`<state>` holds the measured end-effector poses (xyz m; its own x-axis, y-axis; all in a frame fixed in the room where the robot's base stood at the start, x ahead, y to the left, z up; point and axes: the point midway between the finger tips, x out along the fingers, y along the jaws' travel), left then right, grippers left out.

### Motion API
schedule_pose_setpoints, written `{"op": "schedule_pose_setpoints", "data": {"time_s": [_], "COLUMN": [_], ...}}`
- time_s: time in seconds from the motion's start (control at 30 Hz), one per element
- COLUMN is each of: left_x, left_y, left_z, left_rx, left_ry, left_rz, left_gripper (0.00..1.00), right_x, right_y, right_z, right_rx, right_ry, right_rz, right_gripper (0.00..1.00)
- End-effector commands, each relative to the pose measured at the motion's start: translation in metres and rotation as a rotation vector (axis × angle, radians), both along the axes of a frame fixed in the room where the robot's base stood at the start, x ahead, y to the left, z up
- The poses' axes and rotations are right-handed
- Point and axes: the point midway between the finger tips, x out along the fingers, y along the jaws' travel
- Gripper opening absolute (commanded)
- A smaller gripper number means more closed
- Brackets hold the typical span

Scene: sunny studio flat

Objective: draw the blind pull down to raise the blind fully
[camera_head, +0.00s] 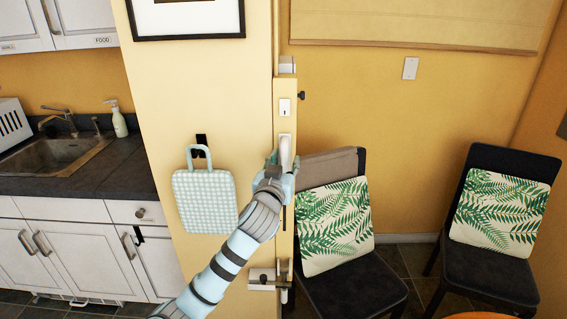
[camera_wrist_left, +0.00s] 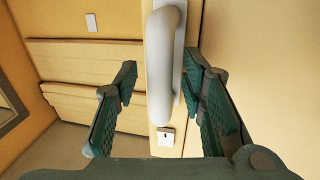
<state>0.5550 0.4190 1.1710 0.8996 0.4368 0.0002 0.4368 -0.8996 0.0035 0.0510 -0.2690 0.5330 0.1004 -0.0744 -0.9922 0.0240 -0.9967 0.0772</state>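The blind pull looks to be the white upright handle (camera_head: 286,152) on the narrow yellow post. In the left wrist view the handle (camera_wrist_left: 160,75) is a thick, rounded white bar. My left gripper (camera_head: 278,172) is at the handle's lower part in the head view and partly covers it. In the left wrist view its two green-padded fingers (camera_wrist_left: 162,80) are apart, one on each side of the handle, with gaps showing. The tan blind (camera_head: 420,22) hangs at the top right, its lower edge in view. It also shows in the left wrist view (camera_wrist_left: 85,90). My right gripper is not in view.
A checked mint bag (camera_head: 205,202) hangs on the wall left of my gripper. A metal latch (camera_head: 266,279) sits low on the post. Two dark chairs with leaf-print cushions (camera_head: 334,228) stand right of it. A sink counter (camera_head: 60,187) is at the left.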

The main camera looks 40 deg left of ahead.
Motion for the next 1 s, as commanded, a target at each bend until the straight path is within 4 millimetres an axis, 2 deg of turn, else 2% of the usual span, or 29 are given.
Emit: {"op": "schedule_pose_setpoints", "data": {"time_s": [0.07, 0.3, 0.6, 0.73, 0.87, 1.0], "left_x": [0.0, -0.001, -0.001, -0.001, -0.001, -0.001], "left_y": [0.0, 0.0, 0.002, 0.0, 0.0, 0.0], "left_z": [0.0, 0.0, -0.001, -0.008, -0.028, -0.063], "left_rx": [0.0, 0.001, 0.001, 0.001, 0.0, -0.001], "left_ry": [0.0, 0.0, 0.002, 0.002, 0.005, 0.005], "left_rz": [0.0, 0.001, 0.001, 0.001, 0.002, 0.003], "left_gripper": [0.37, 0.0, 0.0, 0.0, 0.0, 0.0], "right_x": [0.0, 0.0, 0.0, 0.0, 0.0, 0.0], "right_y": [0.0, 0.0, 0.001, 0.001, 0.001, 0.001], "right_z": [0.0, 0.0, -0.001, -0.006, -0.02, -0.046], "right_rx": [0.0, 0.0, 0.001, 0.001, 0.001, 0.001], "right_ry": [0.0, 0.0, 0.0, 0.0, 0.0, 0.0], "right_rz": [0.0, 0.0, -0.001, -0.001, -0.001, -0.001], "right_gripper": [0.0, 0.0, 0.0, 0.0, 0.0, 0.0]}}
